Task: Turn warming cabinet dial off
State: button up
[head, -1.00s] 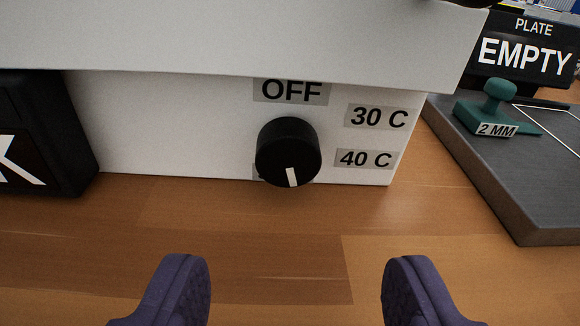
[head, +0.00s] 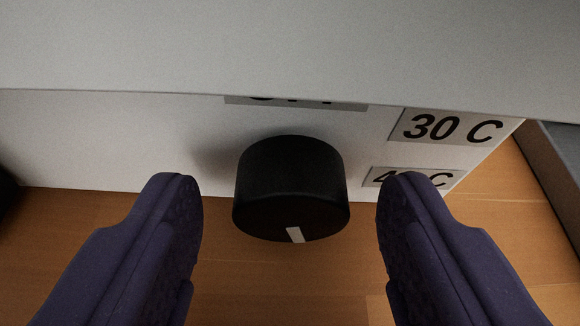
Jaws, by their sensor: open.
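The warming cabinet (head: 120,135) has a pale front that fills the upper part of the view. Its black round dial (head: 290,182) sits in the middle, with a white pointer mark at its lower edge, pointing down and slightly right. The OFF label (head: 295,102) above the dial is mostly hidden by the cabinet's overhanging upper part. The 30 C label (head: 445,127) is to the upper right. The 40 C label (head: 372,177) is partly covered by my right finger. My gripper (head: 288,195) is open, with one purple finger on each side of the dial and visible gaps on both sides.
The cabinet's upper part (head: 290,45) juts out above the dial. The wooden table (head: 270,285) below is clear. A dark grey slab (head: 555,165) lies to the right of the cabinet, and a black object (head: 6,190) shows at the left edge.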

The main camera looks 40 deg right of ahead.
jog(key=shift+w, duration=0.1)
jog(key=c, duration=1)
jog(key=shift+c, duration=0.2)
jog(key=shift+r+p, duration=0.15)
jog(key=shift+p, duration=0.6)
jog(key=shift+r+n+g+h+p, duration=0.1)
jog(key=shift+n+g+h+p, duration=0.2)
jog(key=shift+n+p, duration=0.6)
jog(key=p, duration=0.3)
jog(key=shift+h, duration=0.3)
jog(key=n+h+p, duration=0.1)
jog(key=p, duration=0.2)
jog(key=shift+n+g, duration=0.3)
jog(key=shift+n, duration=0.1)
jog(key=shift+w+a+f+n+h+p, duration=0.1)
jog(key=shift+f+n+h+p, duration=0.3)
jog(key=shift+n+p, duration=0.55)
